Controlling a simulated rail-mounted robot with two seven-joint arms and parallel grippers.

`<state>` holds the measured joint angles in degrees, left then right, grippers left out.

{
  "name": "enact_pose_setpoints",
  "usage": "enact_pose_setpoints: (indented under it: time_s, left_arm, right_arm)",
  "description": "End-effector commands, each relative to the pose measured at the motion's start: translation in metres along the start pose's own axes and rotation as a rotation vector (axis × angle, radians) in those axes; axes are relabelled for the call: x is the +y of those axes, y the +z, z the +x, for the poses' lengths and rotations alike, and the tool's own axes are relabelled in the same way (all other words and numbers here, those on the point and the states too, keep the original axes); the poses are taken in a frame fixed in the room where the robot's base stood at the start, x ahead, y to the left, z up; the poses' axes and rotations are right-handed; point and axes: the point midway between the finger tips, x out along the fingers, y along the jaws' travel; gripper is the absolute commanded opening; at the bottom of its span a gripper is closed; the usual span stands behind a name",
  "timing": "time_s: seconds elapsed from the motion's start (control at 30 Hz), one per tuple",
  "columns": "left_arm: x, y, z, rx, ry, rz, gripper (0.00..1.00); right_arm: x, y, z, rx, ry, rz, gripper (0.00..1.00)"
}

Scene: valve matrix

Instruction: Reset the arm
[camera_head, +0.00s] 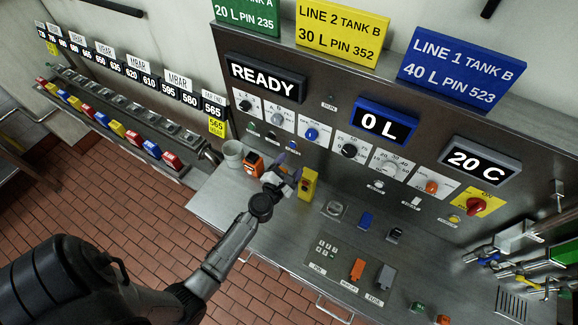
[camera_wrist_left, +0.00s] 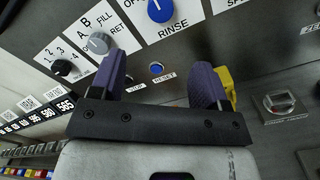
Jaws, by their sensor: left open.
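My left arm (camera_head: 228,250) reaches from the lower left to the steel console. My left gripper (camera_head: 283,178) is over the counter, in front of the upright panel. Its two purple fingers are apart with nothing between them, as the left wrist view (camera_wrist_left: 160,75) shows. In that view a small blue button (camera_wrist_left: 157,69) labelled RESET appears between the fingers, on the panel beyond them. A large blue RINSE knob (camera_wrist_left: 160,10) is above it. My right gripper is not in view.
A yellow block (camera_head: 308,184) stands close to the gripper's right, an orange item (camera_head: 253,163) and a pale cup (camera_head: 232,152) to its left. The console front carries knobs and a READY display (camera_head: 265,77). Green-handled taps (camera_head: 530,255) stick out at the right.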

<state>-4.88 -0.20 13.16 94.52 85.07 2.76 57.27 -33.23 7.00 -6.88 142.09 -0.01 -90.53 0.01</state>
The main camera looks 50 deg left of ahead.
Motion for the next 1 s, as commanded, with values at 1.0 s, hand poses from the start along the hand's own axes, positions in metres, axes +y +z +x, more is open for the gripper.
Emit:
enact_pose_setpoints:
  time_s: [1.0]
  left_arm:
    - [-0.089, 0.082, -0.057, -0.719, -0.593, 1.353, 0.69]
  right_arm:
    - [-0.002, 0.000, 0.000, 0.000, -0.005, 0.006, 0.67]
